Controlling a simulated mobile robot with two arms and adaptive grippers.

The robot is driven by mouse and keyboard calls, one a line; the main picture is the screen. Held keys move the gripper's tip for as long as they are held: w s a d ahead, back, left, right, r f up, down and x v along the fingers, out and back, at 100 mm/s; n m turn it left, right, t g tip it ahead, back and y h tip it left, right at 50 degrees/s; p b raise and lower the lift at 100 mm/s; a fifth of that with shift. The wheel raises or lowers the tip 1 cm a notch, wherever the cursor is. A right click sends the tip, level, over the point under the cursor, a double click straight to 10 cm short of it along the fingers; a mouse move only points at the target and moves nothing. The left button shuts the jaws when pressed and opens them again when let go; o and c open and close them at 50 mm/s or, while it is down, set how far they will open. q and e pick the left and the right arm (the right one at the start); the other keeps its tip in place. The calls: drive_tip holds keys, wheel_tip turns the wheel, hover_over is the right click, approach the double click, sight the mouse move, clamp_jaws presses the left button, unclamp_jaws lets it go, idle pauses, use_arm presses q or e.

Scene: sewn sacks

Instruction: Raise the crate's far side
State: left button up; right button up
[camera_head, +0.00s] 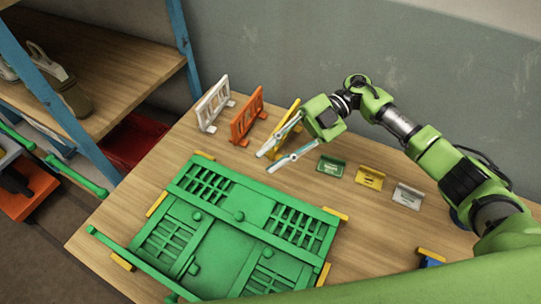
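The green crate (227,251) lies folded flat on the wooden table, its slatted panels down. Its far side, a panel with slotted grilles (248,204), lies flat at the back edge of the crate. My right gripper (265,163) is open and empty above the table, just beyond that far edge, with its fingers pointing left and a gap between the tips. It appears apart from the crate, though its exact height is hard to tell. My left gripper is not in view. The crate's near edge is partly cut off by the frame bottom.
Yellow corner blocks (156,204) surround the crate. White (213,104), orange (247,117) and yellow (287,121) racks stand behind it. Green (331,166), yellow (369,178) and grey (408,196) holders sit at the right back. A shelf (100,60) with blue posts stands left.

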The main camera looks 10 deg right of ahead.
drive_tip(key=v, duration=0.6)
drive_tip(key=shift+d, duration=0.2)
